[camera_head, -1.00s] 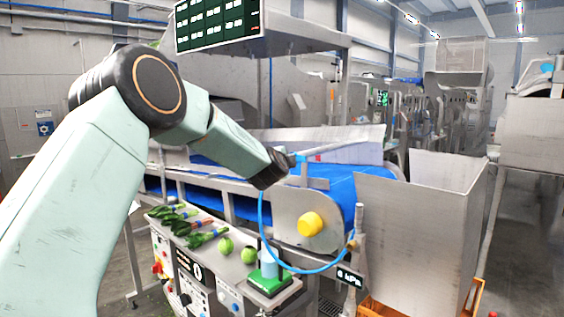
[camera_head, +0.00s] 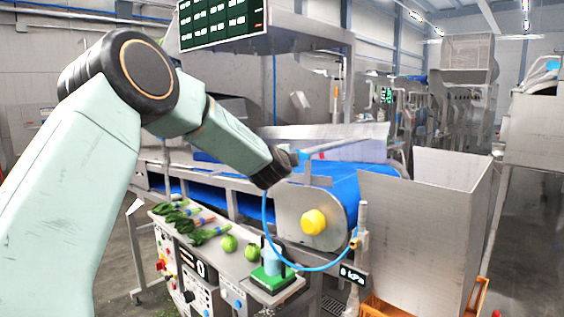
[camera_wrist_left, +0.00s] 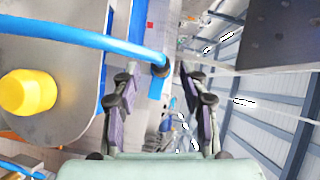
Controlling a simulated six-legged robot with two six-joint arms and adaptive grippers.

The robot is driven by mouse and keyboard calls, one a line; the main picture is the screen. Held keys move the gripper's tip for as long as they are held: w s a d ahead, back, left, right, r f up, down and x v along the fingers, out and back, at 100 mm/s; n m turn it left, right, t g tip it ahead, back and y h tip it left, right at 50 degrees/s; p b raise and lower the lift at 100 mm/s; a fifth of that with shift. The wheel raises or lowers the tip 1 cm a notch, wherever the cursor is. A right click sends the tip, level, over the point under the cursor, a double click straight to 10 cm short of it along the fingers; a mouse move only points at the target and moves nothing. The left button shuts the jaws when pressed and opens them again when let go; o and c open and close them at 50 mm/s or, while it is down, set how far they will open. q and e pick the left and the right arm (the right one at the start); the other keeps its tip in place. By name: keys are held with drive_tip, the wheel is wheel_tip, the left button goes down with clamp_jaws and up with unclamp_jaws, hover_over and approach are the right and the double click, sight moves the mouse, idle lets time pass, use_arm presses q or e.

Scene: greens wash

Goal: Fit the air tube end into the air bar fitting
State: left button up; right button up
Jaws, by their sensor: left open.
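My left gripper (camera_head: 291,158) is at the near end of the conveyor in the head view, seen mostly from behind. In the left wrist view its two fingers (camera_wrist_left: 157,85) are apart, with nothing clamped between them. The blue air tube (camera_head: 266,215) loops down from beside the gripper and round to the brass fitting at the post on the right. In the wrist view the tube (camera_wrist_left: 80,40) crosses the upper left and meets a dark round piece (camera_wrist_left: 161,68) between and beyond the fingertips. Whether that piece is the tube end or the air bar fitting, I cannot tell.
A yellow knob (camera_head: 313,222) sits on the conveyor's steel side plate. Below are a shelf with greens (camera_head: 178,215), a green-based stand (camera_head: 272,277) and a small kPa display (camera_head: 354,275). A steel bin (camera_head: 420,230) stands right of the conveyor.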

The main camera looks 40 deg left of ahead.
use_arm(q)
drive_tip(key=v, duration=1)
drive_tip(key=shift+r, duration=0.1)
drive_tip(key=s+d+f+n+g+h+b, duration=0.25)
drive_tip(key=d+f+n, duration=0.2)
drive_tip(key=f, duration=0.85)
drive_tip(key=s+d+f+n+g+h+b, duration=0.15)
drive_tip(key=s+d+f+n+b, duration=0.35)
drive_tip(key=f, duration=0.7)
drive_tip(key=s+d+f+n+g+h+b, duration=0.1)
drive_tip(key=s+d+f+n+h+b, duration=0.15)
drive_tip(key=d+f, duration=0.7)
drive_tip(key=s+d+f+g+b, duration=0.1)
drive_tip(key=s+f+g+b, duration=0.4)
drive_tip(key=s+f, duration=1.1)
drive_tip(key=s+d+f+m+g+b, duration=0.1)
drive_tip(key=s+f+g+b, duration=0.3)
drive_tip(key=s+f+b, duration=0.6)
drive_tip(key=s+f, duration=0.3)
drive_tip(key=f, duration=0.4)
drive_tip(key=s+f, duration=0.4)
drive_tip(key=f, duration=0.3)
drive_tip(key=shift+d+g+h, duration=0.35)
drive_tip(key=shift+d+g, duration=0.05)
